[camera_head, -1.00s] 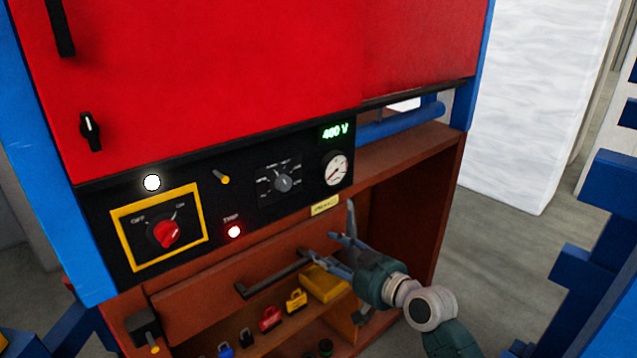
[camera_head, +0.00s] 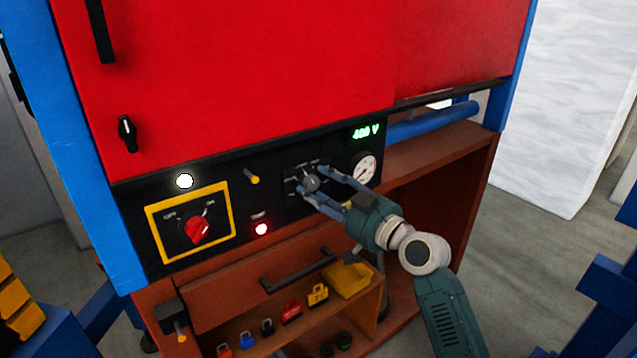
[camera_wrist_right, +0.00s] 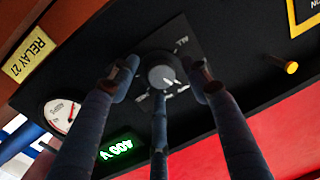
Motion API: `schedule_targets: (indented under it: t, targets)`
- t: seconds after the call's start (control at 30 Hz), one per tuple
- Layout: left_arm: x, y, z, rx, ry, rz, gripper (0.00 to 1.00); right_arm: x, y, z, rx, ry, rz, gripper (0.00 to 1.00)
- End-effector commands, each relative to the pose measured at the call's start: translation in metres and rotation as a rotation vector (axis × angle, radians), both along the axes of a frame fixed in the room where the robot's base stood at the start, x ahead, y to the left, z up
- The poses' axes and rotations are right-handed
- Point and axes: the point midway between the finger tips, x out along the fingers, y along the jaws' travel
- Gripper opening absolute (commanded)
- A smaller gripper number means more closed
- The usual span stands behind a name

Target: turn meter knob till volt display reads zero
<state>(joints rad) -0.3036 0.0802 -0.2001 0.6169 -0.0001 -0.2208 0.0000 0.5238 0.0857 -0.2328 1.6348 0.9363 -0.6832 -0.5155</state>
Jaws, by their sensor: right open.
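The meter knob (camera_head: 311,183) is a small grey dial on the black panel, left of the round gauge. The volt display (camera_head: 366,131) glows green and reads about 400 V. My right gripper (camera_head: 318,184) is open, its fingers at the knob. In the right wrist view, the knob (camera_wrist_right: 160,75) shows between the spread fingers of the right gripper (camera_wrist_right: 165,78); I cannot tell whether they touch it. The display also shows upside down there, as 400 V (camera_wrist_right: 116,147). My left gripper is not in view.
The round gauge (camera_head: 363,168) is right of the knob. A red rotary switch (camera_head: 198,229) in a yellow frame, a lit red lamp (camera_head: 261,229) and a yellow-tipped lever (camera_head: 252,177) are to its left. Below, several padlocks (camera_head: 291,309) sit on a shelf.

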Motion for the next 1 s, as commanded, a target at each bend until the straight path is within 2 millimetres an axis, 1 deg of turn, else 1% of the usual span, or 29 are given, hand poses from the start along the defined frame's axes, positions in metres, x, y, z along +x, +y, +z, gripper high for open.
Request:
schedule_targets:
  t: [0.1, 0.37, 0.47, 0.5, 0.6, 1.0]
  targets:
    - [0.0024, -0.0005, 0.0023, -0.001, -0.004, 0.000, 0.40, 0.0046, 0.0048, 0.0004, 0.001, 0.001, 0.001, 0.47]
    - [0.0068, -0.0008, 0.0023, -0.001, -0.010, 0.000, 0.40, 0.0053, 0.0051, -0.0005, 0.000, 0.000, 0.000, 0.47]
    - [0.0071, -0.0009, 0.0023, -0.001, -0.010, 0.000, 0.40, 0.0053, 0.0051, -0.0005, 0.000, 0.000, 0.000, 0.30]
    - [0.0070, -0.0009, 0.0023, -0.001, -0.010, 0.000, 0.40, 0.0053, 0.0049, -0.0005, 0.000, 0.000, 0.000, 0.22]
    - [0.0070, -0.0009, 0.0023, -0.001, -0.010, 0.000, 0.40, 0.0052, 0.0050, -0.0008, 0.000, 0.001, 0.000, 0.03]
    - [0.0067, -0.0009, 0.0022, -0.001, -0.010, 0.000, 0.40, 0.0049, 0.0051, -0.0027, 0.002, 0.007, 0.001, 0.02]
